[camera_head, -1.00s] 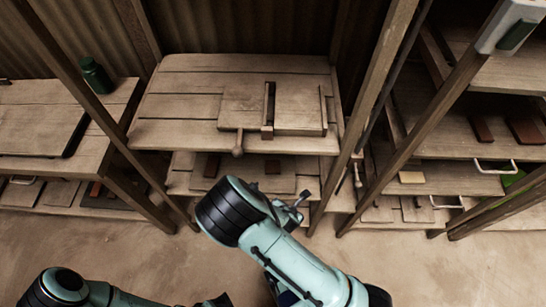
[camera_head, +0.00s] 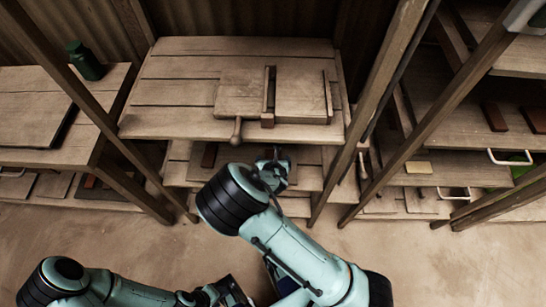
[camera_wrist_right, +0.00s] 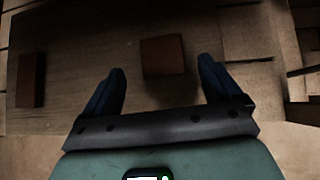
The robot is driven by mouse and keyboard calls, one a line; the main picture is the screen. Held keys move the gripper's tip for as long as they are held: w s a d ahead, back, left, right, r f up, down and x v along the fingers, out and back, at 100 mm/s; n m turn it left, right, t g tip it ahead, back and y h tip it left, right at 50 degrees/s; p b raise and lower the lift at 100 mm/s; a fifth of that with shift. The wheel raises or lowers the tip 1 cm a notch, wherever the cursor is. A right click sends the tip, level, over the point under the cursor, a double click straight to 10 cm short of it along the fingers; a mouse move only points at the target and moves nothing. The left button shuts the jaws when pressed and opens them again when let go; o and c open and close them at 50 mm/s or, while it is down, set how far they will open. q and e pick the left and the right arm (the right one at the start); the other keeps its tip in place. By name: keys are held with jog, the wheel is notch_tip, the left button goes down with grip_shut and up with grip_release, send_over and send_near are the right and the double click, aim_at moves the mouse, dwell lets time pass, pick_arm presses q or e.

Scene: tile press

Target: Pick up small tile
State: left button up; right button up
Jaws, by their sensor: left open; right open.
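A small reddish-brown tile (camera_wrist_right: 162,55) lies on a wooden shelf in the right wrist view. My right gripper (camera_wrist_right: 162,80) is open, with one blue finger to each side of the view and the tile ahead between them. I see no finger touching it. A second, narrower-looking brown tile (camera_wrist_right: 30,80) lies to the left, outside the fingers. In the head view my right gripper (camera_head: 274,172) is at the lower shelf under the press table, and my arm hides part of that shelf. A dark tile (camera_head: 208,155) shows there to its left. My left gripper (camera_head: 222,293) is low in the head view, away from the shelves.
The wooden press table (camera_head: 170,120) stands above the lower shelf, with a handle knob (camera_head: 236,131) at its front. Wooden posts (camera_head: 375,110) flank it. A right-hand rack holds brown tiles (camera_head: 494,116). A green canister (camera_head: 85,62) stands at left. The floor in front is open.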

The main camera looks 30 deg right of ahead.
aim_at(273, 156)
jog(key=x, duration=0.3)
jog(key=shift+w+d+f+b, duration=0.1)
jog(key=shift+d+f+b, duration=0.05)
jog(key=shift+f+b, duration=0.2)
jog(key=c, duration=1.2)
jog(key=shift+r, duration=0.2)
